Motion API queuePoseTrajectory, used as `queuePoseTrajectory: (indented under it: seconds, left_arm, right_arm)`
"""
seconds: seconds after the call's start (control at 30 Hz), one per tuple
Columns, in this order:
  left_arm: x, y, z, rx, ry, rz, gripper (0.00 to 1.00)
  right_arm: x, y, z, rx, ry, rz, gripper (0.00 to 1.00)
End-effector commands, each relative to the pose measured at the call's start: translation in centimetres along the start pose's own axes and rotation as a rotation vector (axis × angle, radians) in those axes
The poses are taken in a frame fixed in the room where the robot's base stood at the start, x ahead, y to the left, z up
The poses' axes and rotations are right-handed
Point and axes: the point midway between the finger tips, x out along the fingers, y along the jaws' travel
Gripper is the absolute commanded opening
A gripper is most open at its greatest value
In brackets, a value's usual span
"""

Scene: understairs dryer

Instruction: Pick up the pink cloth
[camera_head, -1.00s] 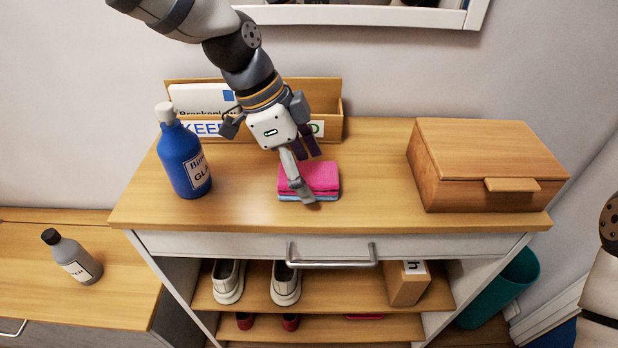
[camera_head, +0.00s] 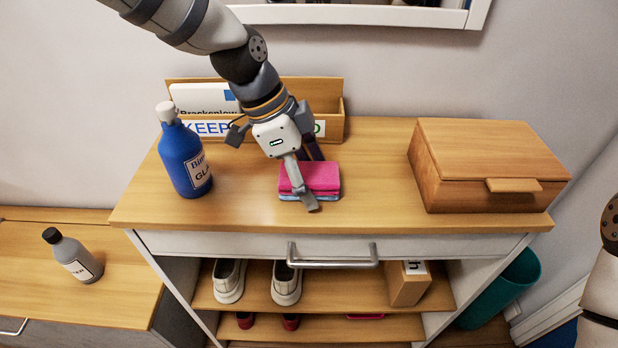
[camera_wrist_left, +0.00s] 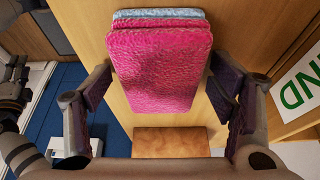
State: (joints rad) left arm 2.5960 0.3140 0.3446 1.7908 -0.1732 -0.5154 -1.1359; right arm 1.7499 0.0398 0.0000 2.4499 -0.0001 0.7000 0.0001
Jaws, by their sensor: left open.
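The pink cloth (camera_head: 325,175) lies folded on top of a light blue cloth (camera_head: 328,198) near the middle of the dresser top. It also shows large in the left wrist view (camera_wrist_left: 160,75), with the blue cloth's edge (camera_wrist_left: 158,13) beyond it. My left gripper (camera_head: 311,181) is open above the cloths and points down at them. In the left wrist view its fingers stand apart on either side of the pink cloth. I cannot tell whether they touch it. One finger hides the cloth's left part in the head view. My right gripper is out of view.
A blue bottle (camera_head: 184,155) stands left of the cloths. A wooden organiser (camera_head: 325,95) with a sign stands close behind my gripper. A lidded wooden box (camera_head: 485,165) is at the right. The dresser top (camera_head: 375,185) between cloths and box is clear.

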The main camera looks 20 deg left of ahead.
Motion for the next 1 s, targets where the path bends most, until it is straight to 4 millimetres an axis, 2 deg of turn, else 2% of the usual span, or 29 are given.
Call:
queuePoseTrajectory:
  seconds: [0.03, 0.23, 0.57, 0.67, 0.8, 1.0]
  left_arm:
    - [0.0, 0.0, 0.0, 0.000, 0.000, 0.000, 0.72]
    - [0.0, 0.1, 0.0, 0.000, -0.001, 0.002, 0.27]
    - [0.1, 0.2, 0.1, -0.002, -0.003, 0.008, 0.25]
    - [-0.5, 0.1, -0.2, -0.001, -0.003, 0.006, 0.25]
    - [-3.5, 0.0, -1.4, 0.001, 0.000, -0.002, 0.25]
    - [-10.5, 4.1, -1.8, 0.009, 0.007, -0.020, 0.25]
  right_arm:
    - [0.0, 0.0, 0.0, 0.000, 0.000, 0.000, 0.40]
    - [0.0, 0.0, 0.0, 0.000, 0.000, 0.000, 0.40]
    - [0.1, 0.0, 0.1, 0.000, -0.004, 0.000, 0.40]
    - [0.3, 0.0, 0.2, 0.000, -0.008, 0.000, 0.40]
    - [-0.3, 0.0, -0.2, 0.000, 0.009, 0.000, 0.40]
    - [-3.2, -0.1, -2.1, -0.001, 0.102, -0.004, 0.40]
